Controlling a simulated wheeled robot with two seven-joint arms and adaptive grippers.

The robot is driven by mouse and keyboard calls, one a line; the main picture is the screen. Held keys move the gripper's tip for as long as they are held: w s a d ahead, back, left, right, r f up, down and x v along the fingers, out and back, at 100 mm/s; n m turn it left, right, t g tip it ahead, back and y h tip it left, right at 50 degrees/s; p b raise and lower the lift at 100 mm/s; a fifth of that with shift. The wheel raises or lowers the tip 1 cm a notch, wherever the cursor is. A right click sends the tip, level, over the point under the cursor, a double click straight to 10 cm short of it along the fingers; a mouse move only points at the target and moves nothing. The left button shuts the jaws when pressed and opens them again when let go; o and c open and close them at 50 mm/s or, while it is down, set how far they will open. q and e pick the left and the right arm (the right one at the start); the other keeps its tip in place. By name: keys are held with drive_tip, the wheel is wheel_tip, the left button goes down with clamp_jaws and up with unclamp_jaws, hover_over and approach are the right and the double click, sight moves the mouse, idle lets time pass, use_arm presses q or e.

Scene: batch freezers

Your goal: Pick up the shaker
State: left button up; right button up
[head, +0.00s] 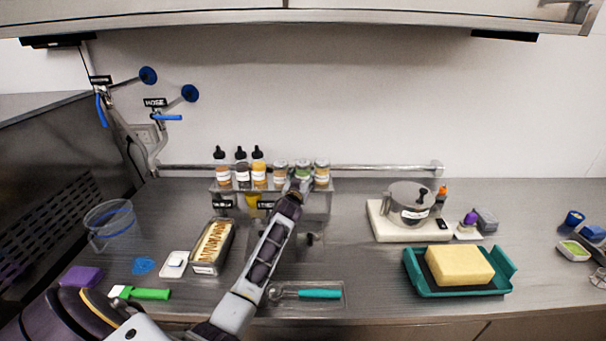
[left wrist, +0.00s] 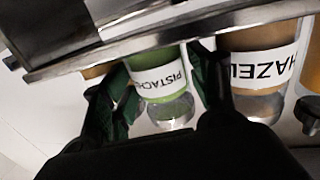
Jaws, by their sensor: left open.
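Three shakers with pale lids stand in the right half of the wall rack in the head view. The middle one, the green pistachio shaker (head: 303,168), is right behind my left gripper (head: 296,186). In the left wrist view the shaker (left wrist: 158,76) shows its "PISTACH…" label between the two dark green fingers of my open left gripper (left wrist: 160,92). One finger is on each side of it; I cannot tell if either touches. The hazelnut shaker (left wrist: 262,62) is just beyond the right finger. My right gripper is out of view.
The metal rack (head: 318,201) also holds several dropper bottles (head: 241,172) at left. Below are a loaf pan (head: 212,247), a clear tray with a teal-handled scoop (head: 318,294), a teal tray with a sponge (head: 459,265) and a pot on a white board (head: 409,205).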

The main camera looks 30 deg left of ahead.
use_arm(q)
drive_tip(key=shift+c, duration=0.4)
drive_tip(key=c, duration=0.6)
drive_tip(key=shift+r, duration=0.2)
wheel_tip(320, 180, up, 18)
drive_tip(key=shift+f+b, duration=0.15)
drive_tip(key=shift+b, duration=0.5)
drive_tip(key=o, duration=0.4)
drive_tip(key=c, duration=0.4)
